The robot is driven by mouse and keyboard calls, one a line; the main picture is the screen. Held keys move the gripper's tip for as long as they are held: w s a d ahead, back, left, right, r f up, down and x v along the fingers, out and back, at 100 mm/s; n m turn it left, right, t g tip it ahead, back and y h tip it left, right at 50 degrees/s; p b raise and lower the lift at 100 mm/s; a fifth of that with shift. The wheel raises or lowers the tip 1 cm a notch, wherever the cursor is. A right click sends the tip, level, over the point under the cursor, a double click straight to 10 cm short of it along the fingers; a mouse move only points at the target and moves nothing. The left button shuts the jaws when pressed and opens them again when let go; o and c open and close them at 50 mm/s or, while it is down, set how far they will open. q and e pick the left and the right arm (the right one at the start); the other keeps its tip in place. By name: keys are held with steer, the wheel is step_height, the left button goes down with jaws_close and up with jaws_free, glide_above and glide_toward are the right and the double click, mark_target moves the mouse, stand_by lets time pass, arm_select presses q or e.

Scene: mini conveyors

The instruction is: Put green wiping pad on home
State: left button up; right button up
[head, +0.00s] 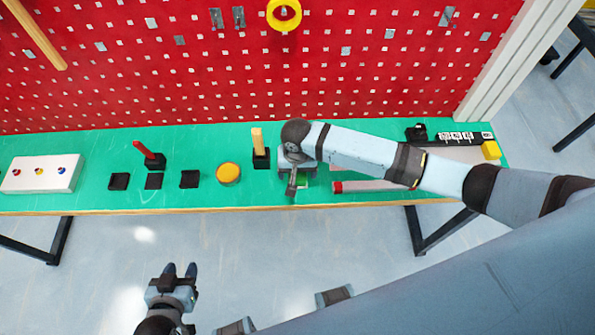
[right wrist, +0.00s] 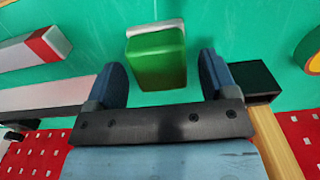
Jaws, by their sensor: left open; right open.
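The green wiping pad (right wrist: 157,60), a green block with a whitish end, lies on the green bench top in the right wrist view. My right gripper (right wrist: 161,75) is open, with one finger on each side of the pad's near part and gaps to both. In the head view my right gripper (head: 295,180) is over the bench and mostly hides the pad. My left gripper (head: 180,270) is open and empty, out in front of the bench over the floor. No place marked as home can be made out.
Left of my right gripper are a black block with a wooden peg (head: 259,150), a yellow round button (head: 228,173), black squares (head: 153,181) and a red-handled lever (head: 148,152). A white button box (head: 42,174) is far left. A red pegboard (head: 200,90) stands behind.

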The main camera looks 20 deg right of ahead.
step_height(320, 180, up, 11)
steer(key=s+a+f+n+t+y, duration=0.1)
steer(key=s+f, duration=0.1)
steer(key=s+a+f+n+t+y, duration=0.1)
steer(key=s+a+f+t+y, duration=0.1)
steer(key=s+a+f+n+t+y, duration=0.1)
steer(key=s+f+y, duration=0.1)
steer(key=f, duration=0.1)
steer(key=shift+s+a+f+t, duration=0.1)
steer(key=shift+s+a+t, duration=0.2)
steer(key=shift+s+a, duration=0.1)
steer(key=s+d+f+n+t+h, duration=0.1)
steer(key=s+d+f+n+t, duration=0.1)
steer(key=s+d+t, duration=0.4)
steer(key=s+d+n, duration=0.1)
steer(key=s+d, duration=0.2)
steer(key=s, duration=0.1)
steer(key=shift+s+d+f+h, duration=0.25)
steer(key=shift+s+d+h, duration=0.05)
steer(key=shift+d, duration=0.05)
steer(key=shift+r, duration=0.1)
